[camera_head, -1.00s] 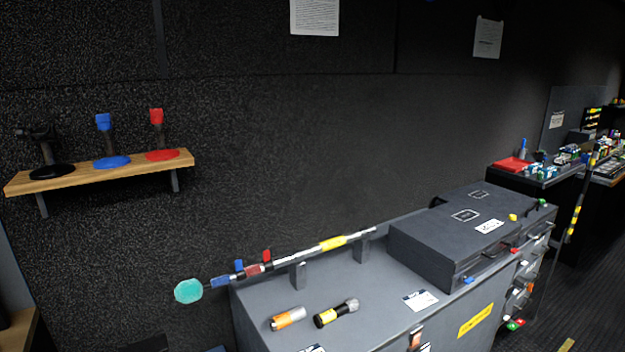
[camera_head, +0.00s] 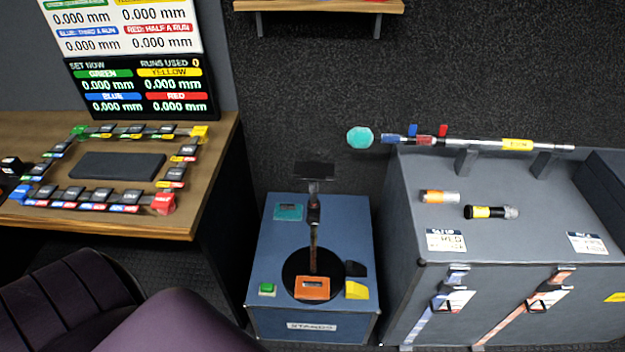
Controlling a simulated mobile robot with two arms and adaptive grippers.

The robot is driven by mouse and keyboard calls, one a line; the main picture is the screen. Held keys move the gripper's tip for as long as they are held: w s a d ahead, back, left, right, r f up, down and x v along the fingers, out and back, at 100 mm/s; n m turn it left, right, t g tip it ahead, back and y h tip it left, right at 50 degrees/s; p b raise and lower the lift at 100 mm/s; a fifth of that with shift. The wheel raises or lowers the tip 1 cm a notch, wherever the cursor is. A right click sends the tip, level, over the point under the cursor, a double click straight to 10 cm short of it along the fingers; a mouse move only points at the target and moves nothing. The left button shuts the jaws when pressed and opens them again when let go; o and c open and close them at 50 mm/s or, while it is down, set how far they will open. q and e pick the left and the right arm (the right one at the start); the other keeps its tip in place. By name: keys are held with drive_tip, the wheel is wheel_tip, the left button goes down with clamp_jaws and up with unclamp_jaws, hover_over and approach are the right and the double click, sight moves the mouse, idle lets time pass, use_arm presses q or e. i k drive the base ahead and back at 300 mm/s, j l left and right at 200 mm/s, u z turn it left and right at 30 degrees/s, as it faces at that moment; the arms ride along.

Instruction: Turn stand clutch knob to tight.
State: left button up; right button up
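A small stand (camera_head: 313,236) stands upright on a blue box (camera_head: 347,215) with a "STANDS" label, on the floor between the desk and the grey case. It has a round black base (camera_head: 293,268), a thin column and a flat black top plate (camera_head: 315,170). A dark collar-like part (camera_head: 314,208) sits partway up the column; it may be the clutch knob, but its setting is too small to read. An orange block (camera_head: 312,287) lies at the front of the base. Neither of my grippers shows in the view.
A wooden desk (camera_head: 215,150) with a ring of small labelled blocks and a screen (camera_head: 140,88) is at left. A grey case (camera_head: 400,230) at right bears two cylinders and a rod with a teal disc (camera_head: 360,137). A purple padded shape (camera_head: 170,325) fills the bottom left.

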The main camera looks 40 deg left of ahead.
sight(312, 219)
drive_tip(key=u, duration=1.05)
